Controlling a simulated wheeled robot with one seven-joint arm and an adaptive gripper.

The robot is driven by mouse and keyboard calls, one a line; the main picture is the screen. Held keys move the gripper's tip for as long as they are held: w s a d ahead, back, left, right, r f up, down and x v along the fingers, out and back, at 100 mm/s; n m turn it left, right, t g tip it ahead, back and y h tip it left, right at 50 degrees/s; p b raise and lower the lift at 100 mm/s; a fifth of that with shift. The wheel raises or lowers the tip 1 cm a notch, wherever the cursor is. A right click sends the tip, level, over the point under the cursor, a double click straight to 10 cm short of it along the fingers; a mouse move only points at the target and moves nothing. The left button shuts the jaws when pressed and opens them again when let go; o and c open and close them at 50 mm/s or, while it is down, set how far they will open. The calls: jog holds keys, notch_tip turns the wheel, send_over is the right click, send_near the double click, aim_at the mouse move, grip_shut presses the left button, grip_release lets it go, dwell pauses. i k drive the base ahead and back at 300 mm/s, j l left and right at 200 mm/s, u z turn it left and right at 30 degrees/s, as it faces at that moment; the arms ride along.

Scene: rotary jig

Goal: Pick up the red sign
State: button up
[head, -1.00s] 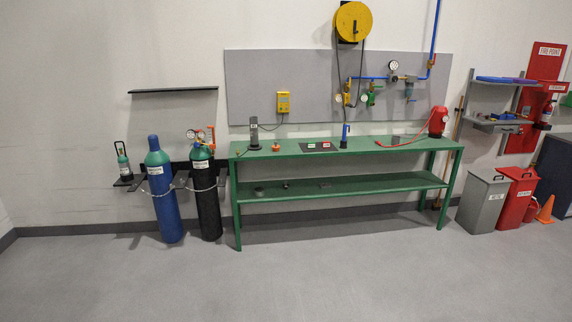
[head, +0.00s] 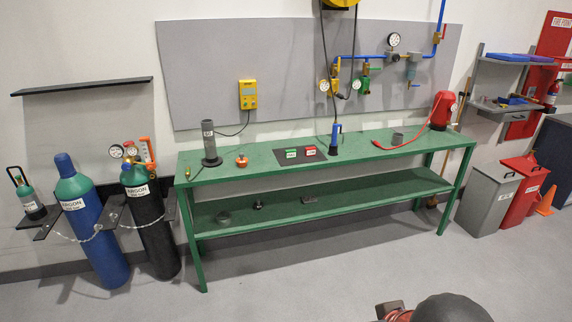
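The red sign (head: 310,151) is a small plate with white lettering too small to read. It lies or stands low on a dark mat (head: 320,163) on the green bench top, just right of a similar green sign (head: 291,154). Nothing is touching it from above. Part of my arm shows at the bottom edge of the head view, well in front of the bench and apart from the sign. My gripper's fingers are not in view.
The green bench (head: 235,172) also bears a dark cylinder on a base (head: 210,146), an orange-red item (head: 242,161), a blue-handled tool (head: 336,139) close right of the red sign, and a red tank (head: 442,110) with a hose. The floor (head: 300,285) in front is clear.

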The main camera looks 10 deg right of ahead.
aim_at(309, 151)
jog(key=i+j+z, duration=0.2)
jog(key=i, duration=0.4)
jog(key=i+j+u, duration=0.1)
jog(key=i+j, duration=0.15)
jog(key=i, duration=0.55)
jog(key=i+j+u, duration=0.1)
jog(key=i, duration=0.75)
jog(key=i+j+u, duration=0.1)
jog(key=i, duration=0.75)
jog(key=k+j, duration=0.05)
jog(key=j, duration=0.05)
